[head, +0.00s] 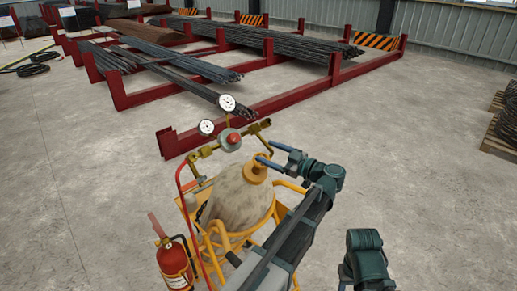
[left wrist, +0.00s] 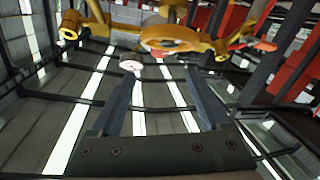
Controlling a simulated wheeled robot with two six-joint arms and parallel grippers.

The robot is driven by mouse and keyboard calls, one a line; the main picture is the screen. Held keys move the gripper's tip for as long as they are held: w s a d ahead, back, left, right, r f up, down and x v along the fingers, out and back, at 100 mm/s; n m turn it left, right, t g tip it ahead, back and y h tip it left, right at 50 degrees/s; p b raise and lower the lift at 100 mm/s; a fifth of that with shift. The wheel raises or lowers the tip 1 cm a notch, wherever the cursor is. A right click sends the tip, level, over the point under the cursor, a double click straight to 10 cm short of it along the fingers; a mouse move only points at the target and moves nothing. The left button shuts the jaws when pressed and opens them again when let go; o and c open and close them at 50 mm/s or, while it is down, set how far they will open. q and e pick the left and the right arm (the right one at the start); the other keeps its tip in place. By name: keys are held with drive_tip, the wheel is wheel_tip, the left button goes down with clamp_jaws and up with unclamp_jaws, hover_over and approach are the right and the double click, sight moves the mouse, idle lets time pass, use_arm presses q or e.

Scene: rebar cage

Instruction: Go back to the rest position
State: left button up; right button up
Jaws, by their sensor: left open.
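My left gripper (head: 264,151) is open, beside the brass valve neck (head: 256,172) of a worn beige gas cylinder (head: 238,198) in the head view. One finger overlaps the top of the neck in the picture; I cannot tell whether they touch. In the left wrist view, the two fingers of my left gripper (left wrist: 160,76) stand apart with nothing held between them. Brass fittings (left wrist: 170,38) show past the fingertips. My right arm shows only in part at the lower right of the head view; its gripper is not visible.
A regulator (head: 232,139) with two gauges and a red hose sits left of the gripper. A yellow cart (head: 223,243) holds the cylinder. A red fire extinguisher (head: 175,266) is at lower left. A red rack (head: 270,106) with rebar stands behind.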

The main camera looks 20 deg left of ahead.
use_arm(q)
drive_tip(key=shift+s+d, duration=0.1)
drive_tip(key=shift+d, duration=0.45)
